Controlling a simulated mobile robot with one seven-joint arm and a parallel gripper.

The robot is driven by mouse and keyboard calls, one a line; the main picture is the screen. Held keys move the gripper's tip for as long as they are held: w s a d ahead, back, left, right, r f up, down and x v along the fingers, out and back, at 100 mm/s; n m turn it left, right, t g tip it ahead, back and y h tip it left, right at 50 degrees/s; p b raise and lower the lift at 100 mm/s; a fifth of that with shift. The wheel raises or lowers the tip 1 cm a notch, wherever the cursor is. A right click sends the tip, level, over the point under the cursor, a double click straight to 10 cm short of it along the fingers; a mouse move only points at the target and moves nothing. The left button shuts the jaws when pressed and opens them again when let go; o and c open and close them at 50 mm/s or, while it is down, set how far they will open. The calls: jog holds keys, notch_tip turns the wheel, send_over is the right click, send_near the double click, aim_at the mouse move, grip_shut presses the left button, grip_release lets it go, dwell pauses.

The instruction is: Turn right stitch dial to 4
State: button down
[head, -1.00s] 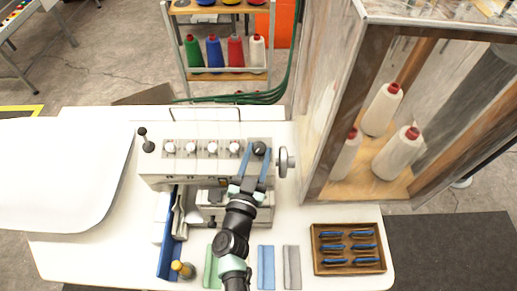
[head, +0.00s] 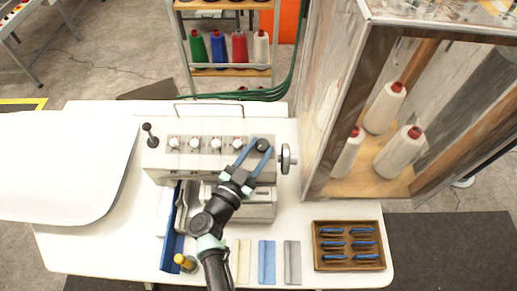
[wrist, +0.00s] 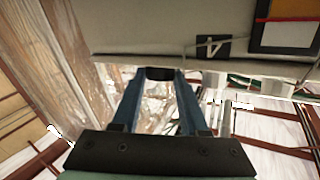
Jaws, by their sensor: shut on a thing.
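The white sewing machine (head: 160,158) stands on the white table. A row of small white dials (head: 196,143) runs along its top. At the row's right end is the black right stitch dial (head: 263,145). My gripper (head: 262,147) has its two blue fingers on either side of this dial and is shut on it. In the wrist view, the dark dial (wrist: 160,73) shows between the tips of my gripper (wrist: 156,76). The dial's setting cannot be read. A dark square mark (wrist: 208,46) resembling a 4 shows on the pale surface nearby.
A handwheel (head: 287,158) sticks out just right of the dial. A black-topped post (head: 149,134) stands at the machine's left end. A wooden cabinet (head: 345,95) with spools rises close on the right. A wooden tray (head: 320,264) lies front right.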

jog(key=shift+c, duration=2.2)
grip_release()
jog(key=shift+y, duration=0.3)
jog(key=n+t+y, duration=0.1)
jog(key=n+y+b, duration=0.1)
jog(key=n+y, duration=0.1)
jog(key=shift+s+d+f+n+t, duration=0.1)
jog(key=shift+d+f+n+t, duration=0.05)
jog(key=shift+d+n+t, duration=0.2)
jog(key=n+y+b, duration=0.2)
jog(key=shift+f+t+y, duration=0.15)
jog(key=shift+t+y, duration=0.2)
jog(key=shift+y, duration=0.05)
jog(key=n+y+b, duration=0.1)
jog(key=b, duration=0.2)
jog(key=shift+n+y, duration=0.25)
jog(key=shift+y, duration=0.05)
jog(key=n+y+b, duration=0.1)
jog(key=b, duration=0.1)
jog(key=shift+d+b, duration=0.1)
jog(key=shift+b, duration=0.2)
jog(key=n+y+b, duration=0.2)
jog(key=y+b, duration=0.1)
jog(key=b, duration=0.3)
jog(key=shift+d, duration=0.2)
